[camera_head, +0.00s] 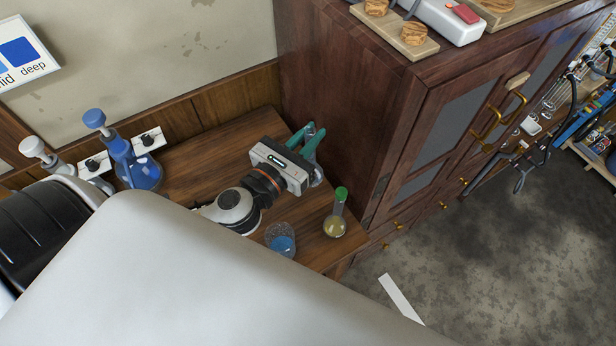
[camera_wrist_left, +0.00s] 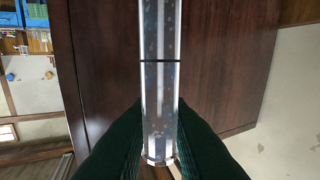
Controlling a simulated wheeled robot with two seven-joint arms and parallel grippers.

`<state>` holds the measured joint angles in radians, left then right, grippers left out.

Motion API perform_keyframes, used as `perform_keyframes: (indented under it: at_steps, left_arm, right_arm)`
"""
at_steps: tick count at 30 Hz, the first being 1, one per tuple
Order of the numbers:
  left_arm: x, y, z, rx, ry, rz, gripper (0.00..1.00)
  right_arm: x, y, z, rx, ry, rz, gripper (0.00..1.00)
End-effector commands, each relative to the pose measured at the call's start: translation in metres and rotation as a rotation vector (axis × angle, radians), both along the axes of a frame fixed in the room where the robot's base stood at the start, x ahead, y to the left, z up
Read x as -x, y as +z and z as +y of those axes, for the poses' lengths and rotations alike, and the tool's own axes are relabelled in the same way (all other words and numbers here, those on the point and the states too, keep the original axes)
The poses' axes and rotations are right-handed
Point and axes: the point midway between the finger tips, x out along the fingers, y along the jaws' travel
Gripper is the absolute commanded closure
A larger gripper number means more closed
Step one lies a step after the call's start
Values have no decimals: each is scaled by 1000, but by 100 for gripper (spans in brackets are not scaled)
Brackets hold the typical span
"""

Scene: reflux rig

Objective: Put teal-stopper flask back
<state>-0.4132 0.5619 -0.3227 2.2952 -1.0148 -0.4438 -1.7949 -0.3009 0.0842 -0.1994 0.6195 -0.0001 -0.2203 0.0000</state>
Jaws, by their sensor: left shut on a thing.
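My left gripper (camera_head: 308,142) is over the back right of the wooden table, beside the cabinet, with its teal fingers shut on a clear glass piece (camera_head: 317,174). In the left wrist view, the dark green fingers (camera_wrist_left: 160,140) close on both sides of this clear glass tube (camera_wrist_left: 159,85); a thin dark line crosses it. I cannot tell whether it is the teal-stopper flask, as no stopper on it can be made out. My right gripper is not in view.
A beaker with blue contents (camera_head: 281,240) stands left of the yellow flask. The tall wooden cabinet (camera_head: 335,90) blocks the right. My pale arm hides the front.

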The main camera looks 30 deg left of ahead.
Motion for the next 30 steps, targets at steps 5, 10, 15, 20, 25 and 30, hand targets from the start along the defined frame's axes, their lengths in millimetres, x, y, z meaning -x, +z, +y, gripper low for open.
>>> perform_keyframes:
  at_steps: [5,10,15,20,25,30]
  left_arm:
    - [-13,31,7,-11,-30,1,100]
    - [-22,50,15,-18,-45,6,100]
    - [-27,40,19,-17,-51,13,100]
    - [-27,22,19,-18,-51,12,100]
    - [-27,2,19,-17,-50,11,100]
    - [-27,-16,19,-17,-51,11,100]
  right_arm:
    - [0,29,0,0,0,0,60]
    - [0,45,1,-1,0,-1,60]
    - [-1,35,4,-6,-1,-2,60]
    - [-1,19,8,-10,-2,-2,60]
    - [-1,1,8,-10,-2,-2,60]
    - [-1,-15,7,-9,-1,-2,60]
